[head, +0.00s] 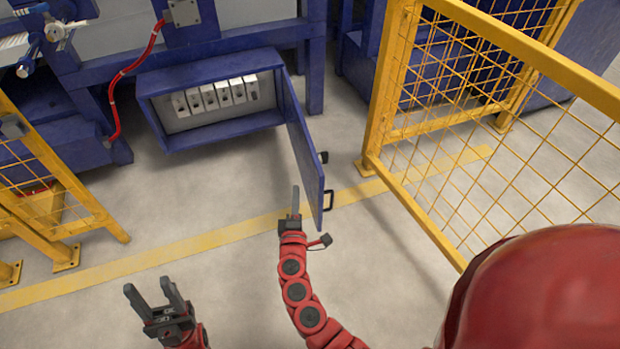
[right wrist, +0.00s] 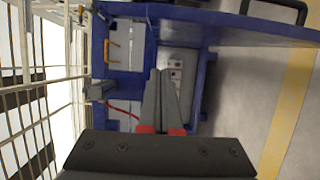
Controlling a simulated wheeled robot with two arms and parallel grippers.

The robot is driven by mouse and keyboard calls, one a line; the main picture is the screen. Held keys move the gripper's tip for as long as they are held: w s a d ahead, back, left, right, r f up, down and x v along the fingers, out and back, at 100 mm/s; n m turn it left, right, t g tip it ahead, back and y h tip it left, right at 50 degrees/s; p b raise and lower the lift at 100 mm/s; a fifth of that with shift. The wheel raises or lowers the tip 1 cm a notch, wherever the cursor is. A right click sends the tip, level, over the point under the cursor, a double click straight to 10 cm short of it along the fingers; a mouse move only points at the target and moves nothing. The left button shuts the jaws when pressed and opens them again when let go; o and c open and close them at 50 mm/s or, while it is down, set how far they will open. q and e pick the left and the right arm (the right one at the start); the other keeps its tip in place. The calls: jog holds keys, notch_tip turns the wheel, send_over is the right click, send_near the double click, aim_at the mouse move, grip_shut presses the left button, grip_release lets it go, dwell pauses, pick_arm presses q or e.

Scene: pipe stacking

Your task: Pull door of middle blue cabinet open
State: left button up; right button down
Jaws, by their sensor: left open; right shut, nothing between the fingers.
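The blue cabinet (head: 205,138) stands low at the back, with its door (head: 302,150) swung wide open toward me. The inside shows a row of several white switch blocks (head: 215,95). A black handle (head: 328,199) is on the door's outer face near its free edge. My right gripper (head: 295,195) is shut and empty, just left of the door's free end, on its inner side; I cannot tell whether it touches. In the right wrist view its closed fingers (right wrist: 161,95) point toward the cabinet, with the door (right wrist: 225,25) along the top. My left gripper (head: 155,297) is open and empty.
A yellow mesh fence (head: 470,120) stands right of the door, and another yellow fence (head: 45,190) is at the left. A red cable (head: 125,75) hangs left of the cabinet. Grey floor with a yellow stripe (head: 200,243) lies clear in front.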

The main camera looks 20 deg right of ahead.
jog(key=w+d, duration=0.4)
jog(key=d, duration=0.1)
jog(key=shift+w+d+b, duration=0.35)
jog(key=shift+w+b, duration=0.05)
